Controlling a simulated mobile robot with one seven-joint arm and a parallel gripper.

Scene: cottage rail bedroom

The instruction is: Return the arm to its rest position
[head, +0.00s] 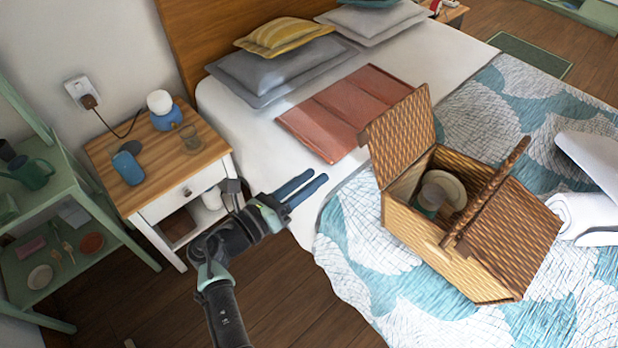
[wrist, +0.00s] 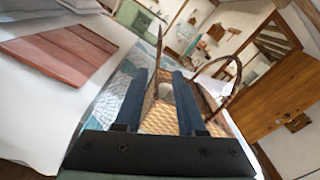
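My gripper (head: 305,187) is raised in front of the bed, between the nightstand and the bed's near side. Its two blue fingers are parallel with a gap between them, and it is open and empty. In the wrist view, the fingers (wrist: 164,103) point toward the wicker picnic basket, with nothing held between them. My arm is bent at the elbow and reaches up from the bottom of the head view.
The open wicker basket (head: 430,245) stands on the bed, a cup and plate inside. A green shelf (head: 85,195) stands at left. Bare floor (head: 290,290) lies around my arm.

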